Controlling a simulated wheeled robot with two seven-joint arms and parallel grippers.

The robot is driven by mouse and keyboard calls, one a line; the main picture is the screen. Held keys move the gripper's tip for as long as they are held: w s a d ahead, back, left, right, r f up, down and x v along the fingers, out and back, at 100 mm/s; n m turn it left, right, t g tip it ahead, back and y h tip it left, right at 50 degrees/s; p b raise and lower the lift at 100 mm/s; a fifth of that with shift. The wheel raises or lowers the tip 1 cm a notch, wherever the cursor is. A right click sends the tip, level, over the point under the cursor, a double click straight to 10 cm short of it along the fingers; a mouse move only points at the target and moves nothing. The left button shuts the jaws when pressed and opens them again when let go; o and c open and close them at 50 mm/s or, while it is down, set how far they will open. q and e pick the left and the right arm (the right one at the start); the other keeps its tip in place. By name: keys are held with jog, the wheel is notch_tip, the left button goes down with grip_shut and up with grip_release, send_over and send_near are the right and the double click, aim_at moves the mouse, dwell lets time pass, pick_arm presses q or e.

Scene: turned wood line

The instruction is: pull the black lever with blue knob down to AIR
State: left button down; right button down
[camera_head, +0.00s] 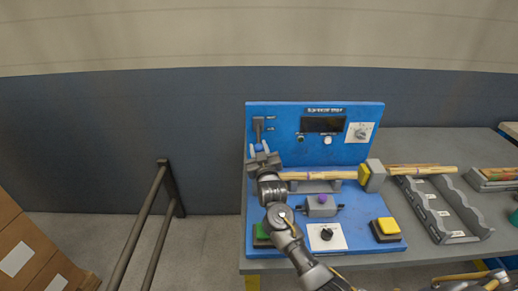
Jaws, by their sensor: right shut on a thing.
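The black lever (258,129) is at the upper left of the blue upright panel (290,112). It runs downward in the picture to its blue knob (258,147). My right gripper (259,150) reaches up from below, with its fingers on either side of the knob, and is shut on it. The fingers partly cover the knob. Small labels beside the lever are too small to read, so I cannot tell which one marks AIR. My left gripper is not in view.
A turned wood piece (318,176) lies across the fixture just right of my right wrist, by a grey and yellow block (372,176). A grey rack (451,207) stands right.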

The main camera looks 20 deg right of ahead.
jog(key=shift+f, duration=0.15)
jog(key=c, duration=1.1)
grip_release()
jog(key=shift+w, duration=0.15)
jog(key=s, duration=0.2)
jog(key=s+b, duration=0.1)
jog(key=s, duration=0.2)
jog(key=s+a, duration=0.1)
jog(key=s, duration=0.1)
jog(key=shift+s+f+b, duration=0.25)
jog(key=shift+f+b, duration=0.05)
jog(key=shift+f, duration=0.05)
